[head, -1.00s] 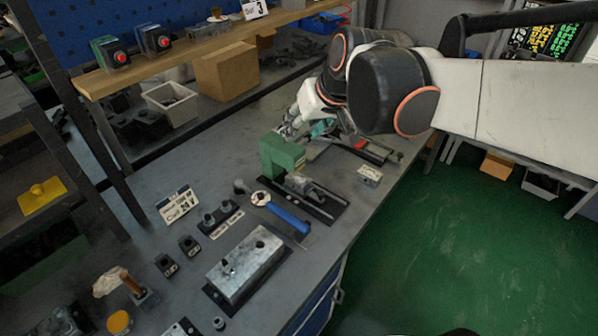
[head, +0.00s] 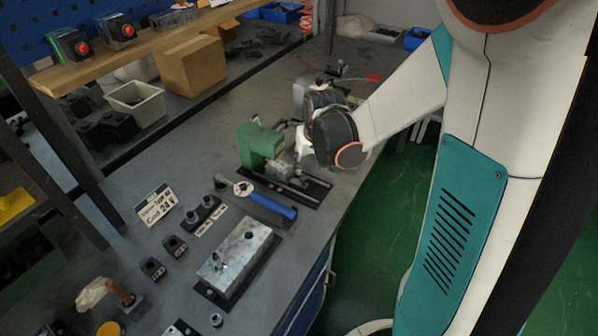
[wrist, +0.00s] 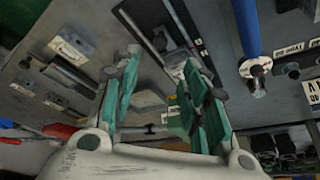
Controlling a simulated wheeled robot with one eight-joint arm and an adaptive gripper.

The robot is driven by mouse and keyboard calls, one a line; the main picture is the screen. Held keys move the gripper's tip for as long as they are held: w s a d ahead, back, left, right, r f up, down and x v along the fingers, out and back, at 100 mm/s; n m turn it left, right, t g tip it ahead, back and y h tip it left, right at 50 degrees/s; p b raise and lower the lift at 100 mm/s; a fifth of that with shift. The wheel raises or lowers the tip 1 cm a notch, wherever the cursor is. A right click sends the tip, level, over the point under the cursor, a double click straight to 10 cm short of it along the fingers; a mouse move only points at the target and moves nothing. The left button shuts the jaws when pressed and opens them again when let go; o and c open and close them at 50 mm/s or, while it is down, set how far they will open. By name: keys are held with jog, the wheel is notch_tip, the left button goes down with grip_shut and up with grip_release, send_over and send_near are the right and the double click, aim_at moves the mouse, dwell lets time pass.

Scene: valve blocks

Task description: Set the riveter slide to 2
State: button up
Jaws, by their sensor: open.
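A green block-shaped device (head: 260,142), which looks like the riveter, stands on a black base plate (head: 312,193) on the bench in the head view. Metal slide parts (head: 283,172) sit on the plate to its right; the number setting cannot be read. My gripper is just right of the green device in the head view, mostly hidden by my wrist. In the wrist view my gripper (wrist: 160,62) has its teal fingers spread, with nothing between them. A black rail plate (wrist: 152,30) shows beyond the fingers, partly covered by the right finger.
A blue-handled tool (head: 272,204) lies in front of the base plate, and a metal block (head: 236,257) is nearer. A printed card (head: 156,205) stands at left. A cardboard box (head: 192,66) and grey bin (head: 138,102) stand at the back. Green floor lies right of the bench.

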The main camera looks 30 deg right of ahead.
aim_at(304, 178)
jog(key=b+x, duration=0.4)
jog(key=x, duration=0.8)
grip_shut()
